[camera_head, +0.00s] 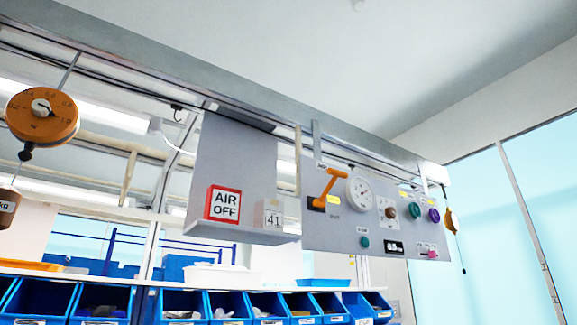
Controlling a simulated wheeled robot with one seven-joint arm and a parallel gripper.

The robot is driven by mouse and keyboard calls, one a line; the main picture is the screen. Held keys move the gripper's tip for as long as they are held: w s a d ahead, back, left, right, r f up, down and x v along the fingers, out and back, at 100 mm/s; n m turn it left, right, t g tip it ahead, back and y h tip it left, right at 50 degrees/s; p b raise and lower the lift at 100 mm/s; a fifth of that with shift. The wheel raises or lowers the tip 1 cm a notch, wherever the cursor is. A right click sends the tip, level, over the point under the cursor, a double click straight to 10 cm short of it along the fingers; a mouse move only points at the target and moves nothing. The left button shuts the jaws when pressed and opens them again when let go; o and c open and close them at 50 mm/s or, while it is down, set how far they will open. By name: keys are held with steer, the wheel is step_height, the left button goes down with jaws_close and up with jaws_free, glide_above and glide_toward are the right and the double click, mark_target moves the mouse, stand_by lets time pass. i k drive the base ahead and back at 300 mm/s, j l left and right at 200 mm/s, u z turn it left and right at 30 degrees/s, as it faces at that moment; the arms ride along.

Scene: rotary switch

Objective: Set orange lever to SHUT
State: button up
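The orange lever (332,181) is on the left part of a grey control panel (340,232) that hangs from an overhead rail. Its dark and orange base sits low left, and the arm rises from it to the upper right, ending in a short bar at the top. Small labels lie around the lever, including a yellow one to its right; their lettering is too small to read surely. My gripper is not in view.
The panel also carries a round gauge (361,194), a brown knob (389,211), green and purple knobs, and a small display (394,248). An "AIR OFF" sign (223,204) stands left. An orange dial (42,117) hangs far left. Blue bins (185,306) line the bottom.

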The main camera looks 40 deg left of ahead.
mark_target(320, 203)
steer(key=u, duration=1.55)
